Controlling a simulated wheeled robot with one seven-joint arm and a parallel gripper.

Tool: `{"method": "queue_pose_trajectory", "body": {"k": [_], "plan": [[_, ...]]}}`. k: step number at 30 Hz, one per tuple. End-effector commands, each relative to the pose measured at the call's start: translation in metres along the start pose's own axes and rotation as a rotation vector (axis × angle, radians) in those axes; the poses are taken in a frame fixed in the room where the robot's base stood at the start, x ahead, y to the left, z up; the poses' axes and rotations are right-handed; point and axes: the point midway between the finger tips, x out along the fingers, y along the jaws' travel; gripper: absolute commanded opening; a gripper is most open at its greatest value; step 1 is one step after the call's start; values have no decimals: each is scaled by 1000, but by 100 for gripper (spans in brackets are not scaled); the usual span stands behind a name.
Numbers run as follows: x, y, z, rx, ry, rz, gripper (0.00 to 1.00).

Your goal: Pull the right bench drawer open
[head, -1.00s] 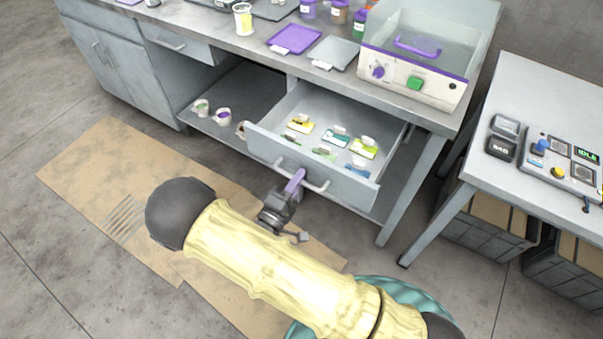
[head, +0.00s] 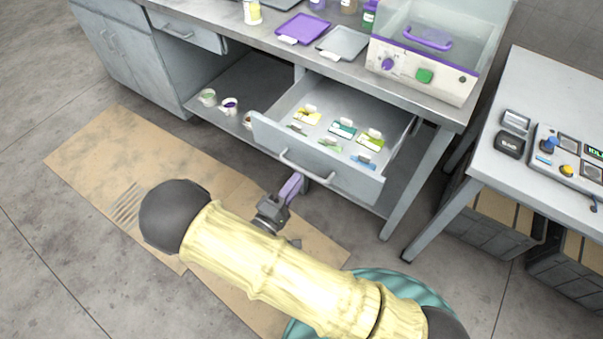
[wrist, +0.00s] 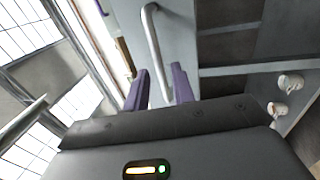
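The right bench drawer (head: 320,165) is pulled out from under the bench top, and its front stands well clear of the bench. Several small colored packets or cards lie inside it. Its bar handle (head: 286,158) runs along the front, and it also shows in the wrist view (wrist: 153,45). My gripper (head: 297,181) is just below and in front of the handle's middle. In the wrist view, the two purple fingers of my gripper (wrist: 160,82) are apart, with the lower end of the bar showing between them. No finger visibly presses on the bar. The exact depth gap is unclear.
The closed left drawer (head: 187,32) is at the upper left. Small cups (head: 230,105) stand on the lower shelf beside the open drawer. A side table (head: 535,190) is at the right. Cardboard (head: 120,160) lies on the floor in front of the bench.

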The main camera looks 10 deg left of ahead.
Motion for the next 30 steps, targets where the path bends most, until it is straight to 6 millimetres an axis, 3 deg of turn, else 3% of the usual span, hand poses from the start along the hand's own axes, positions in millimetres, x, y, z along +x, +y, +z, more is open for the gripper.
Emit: {"method": "queue_pose_trajectory", "body": {"k": [12,18,30], "plan": [[-86,-2,0,-1,2,-2,25],[-117,-1,0,-2,0,-1,25],[-127,-1,0,-3,-2,-1,25]]}}
